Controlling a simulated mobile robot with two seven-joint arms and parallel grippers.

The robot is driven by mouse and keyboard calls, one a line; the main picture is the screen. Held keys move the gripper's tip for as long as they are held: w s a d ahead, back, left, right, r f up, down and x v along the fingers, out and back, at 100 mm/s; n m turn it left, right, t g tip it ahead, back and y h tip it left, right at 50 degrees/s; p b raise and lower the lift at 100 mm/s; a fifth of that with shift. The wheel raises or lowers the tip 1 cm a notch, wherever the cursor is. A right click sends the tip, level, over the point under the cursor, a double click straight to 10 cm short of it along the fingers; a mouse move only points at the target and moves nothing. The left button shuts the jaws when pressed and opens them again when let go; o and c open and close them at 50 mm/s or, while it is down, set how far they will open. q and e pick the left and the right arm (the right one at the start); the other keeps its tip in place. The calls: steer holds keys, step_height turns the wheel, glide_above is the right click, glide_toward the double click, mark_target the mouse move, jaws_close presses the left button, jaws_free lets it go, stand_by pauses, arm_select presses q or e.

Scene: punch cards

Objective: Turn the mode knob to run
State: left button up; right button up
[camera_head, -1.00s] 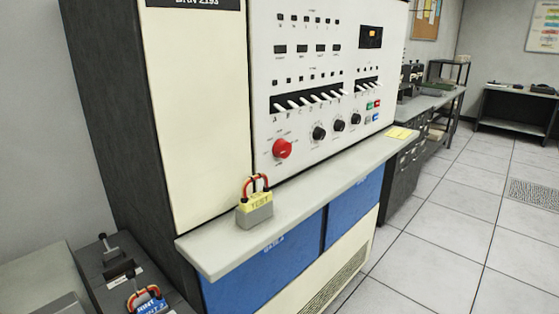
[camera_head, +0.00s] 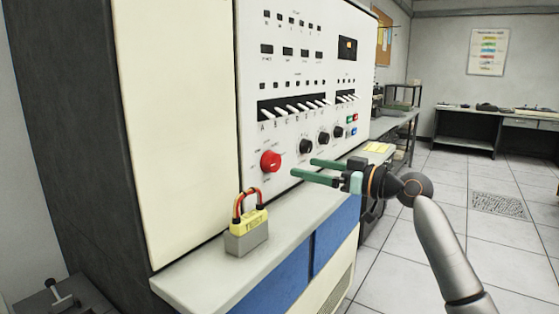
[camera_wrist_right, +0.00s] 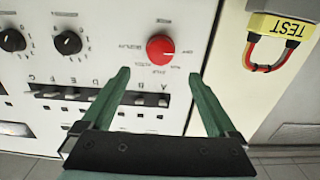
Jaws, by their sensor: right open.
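A round red knob (camera_head: 270,161) sits on the white front panel (camera_head: 290,60) of a tall cabinet, with small labels around it that I cannot read surely. Two black knobs (camera_head: 305,146) (camera_head: 323,138) and a third smaller one sit to its right; I cannot tell for sure which is the mode knob. My right gripper (camera_head: 302,167) is open and empty, its green fingers pointing left toward the panel. In the right wrist view the red knob (camera_wrist_right: 160,48) shows just beyond and between the fingertips (camera_wrist_right: 161,73), apart from them. My left gripper is not in view.
A grey ledge (camera_head: 200,280) runs below the panel. A row of white switches (camera_head: 295,108) lies above the knobs. Open floor (camera_head: 500,240) lies to the right.

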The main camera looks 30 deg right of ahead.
mark_target(276, 161)
steer(key=p+x, duration=0.1)
steer(key=x, duration=0.7)
steer(key=shift+w+a, duration=0.2)
steer(key=shift+w, duration=0.05)
steer(key=c, duration=1.4)
